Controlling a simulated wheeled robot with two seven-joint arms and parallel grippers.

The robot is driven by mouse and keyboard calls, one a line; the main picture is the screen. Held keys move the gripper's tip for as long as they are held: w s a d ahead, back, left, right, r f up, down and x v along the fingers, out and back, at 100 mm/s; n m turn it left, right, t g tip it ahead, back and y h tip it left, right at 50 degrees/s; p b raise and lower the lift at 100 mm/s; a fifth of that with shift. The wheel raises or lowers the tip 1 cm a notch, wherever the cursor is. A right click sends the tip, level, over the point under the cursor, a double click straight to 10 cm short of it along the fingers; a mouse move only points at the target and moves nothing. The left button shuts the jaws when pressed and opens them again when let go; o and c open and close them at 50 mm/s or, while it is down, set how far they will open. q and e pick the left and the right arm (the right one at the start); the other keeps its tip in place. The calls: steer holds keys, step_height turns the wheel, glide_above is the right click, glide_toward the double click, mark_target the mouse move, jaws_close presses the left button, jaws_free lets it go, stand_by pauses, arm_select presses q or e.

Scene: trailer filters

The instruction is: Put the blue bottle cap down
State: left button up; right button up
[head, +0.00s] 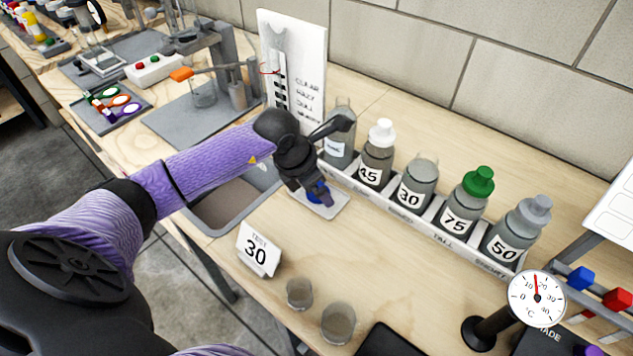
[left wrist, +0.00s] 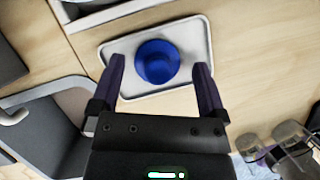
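The blue bottle cap (left wrist: 157,61) lies on a small pale tray (left wrist: 119,48) in the left wrist view. In the head view the cap (head: 313,197) is largely hidden by my left gripper, and the tray (head: 338,204) shows around it. My left gripper (head: 325,198) points down over the tray. In the left wrist view its two fingers (left wrist: 160,65) are apart, one on each side of the cap, with a gap on both sides. My right gripper is not in view.
Right of the tray, a white rack (head: 436,229) holds several labelled bottles; the "30" bottle (head: 413,184) shows no cap. A "30" card (head: 257,249) and two glasses (head: 338,323) stand in front. A sink (head: 228,204) lies left; a dial (head: 537,298) stands at right.

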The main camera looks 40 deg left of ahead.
arm_select(q)
steer(key=shift+r, duration=0.15)
steer(key=p+v, duration=0.4)
steer(key=v, duration=0.7)
steer(key=shift+r, duration=0.35)
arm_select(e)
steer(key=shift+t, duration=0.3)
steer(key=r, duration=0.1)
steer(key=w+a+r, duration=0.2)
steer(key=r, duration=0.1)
arm_select(q)
steer(key=shift+s, duration=0.2)
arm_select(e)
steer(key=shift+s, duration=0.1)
